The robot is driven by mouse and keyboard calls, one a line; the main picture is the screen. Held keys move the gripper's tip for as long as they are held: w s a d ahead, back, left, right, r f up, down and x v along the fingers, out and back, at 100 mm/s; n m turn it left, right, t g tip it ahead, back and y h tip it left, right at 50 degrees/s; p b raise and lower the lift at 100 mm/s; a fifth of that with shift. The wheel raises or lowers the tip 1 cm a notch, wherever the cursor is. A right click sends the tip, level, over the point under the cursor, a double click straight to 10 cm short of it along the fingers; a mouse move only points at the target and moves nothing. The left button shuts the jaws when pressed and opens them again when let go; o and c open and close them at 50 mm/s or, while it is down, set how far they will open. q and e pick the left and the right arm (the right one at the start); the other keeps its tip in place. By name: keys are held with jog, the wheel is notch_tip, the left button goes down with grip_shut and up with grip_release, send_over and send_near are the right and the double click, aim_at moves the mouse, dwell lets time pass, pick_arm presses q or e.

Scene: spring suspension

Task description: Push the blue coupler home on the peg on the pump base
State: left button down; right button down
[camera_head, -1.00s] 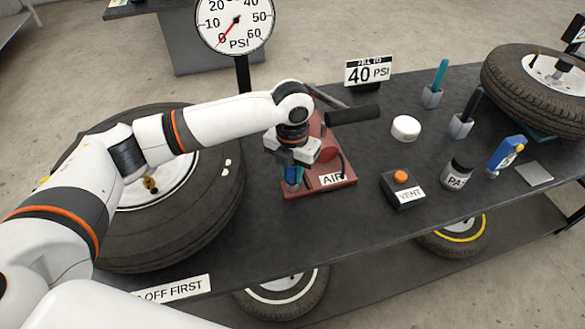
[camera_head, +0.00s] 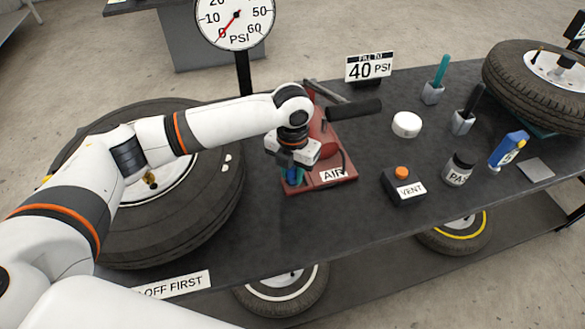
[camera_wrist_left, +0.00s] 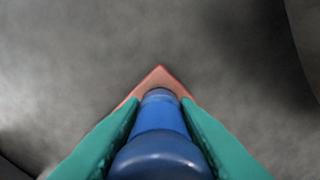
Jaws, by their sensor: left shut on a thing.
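The red pump base (camera_head: 330,182) stands on the dark bench, with a label reading AIR. My left gripper (camera_head: 293,174) is over its front left corner and is shut on the blue coupler (camera_head: 292,175). In the left wrist view the blue coupler (camera_wrist_left: 160,130) sits between the green fingers of the gripper (camera_wrist_left: 158,125), with the corner of the red base (camera_wrist_left: 160,76) just beyond its far end. The peg is hidden by the coupler and fingers, so I cannot tell how far down the coupler sits. My right gripper is not in view.
A large tyre (camera_head: 215,215) lies left of the pump. The pump's black handle (camera_head: 354,110) reaches right above the base. The vent box (camera_head: 403,188), a white cap (camera_head: 407,124) and a dark jar (camera_head: 459,170) stand to the right. The gauge (camera_head: 236,18) stands behind.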

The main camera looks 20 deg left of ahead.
pick_arm(q)
jog(key=shift+f, duration=0.25)
jog(key=c, duration=1)
grip_release()
jog(key=shift+c, duration=0.2)
jog(key=shift+r, duration=0.1)
notch_tip(320, 180, up, 7)
jog(key=p, duration=0.7)
jog(key=shift+p, duration=0.4)
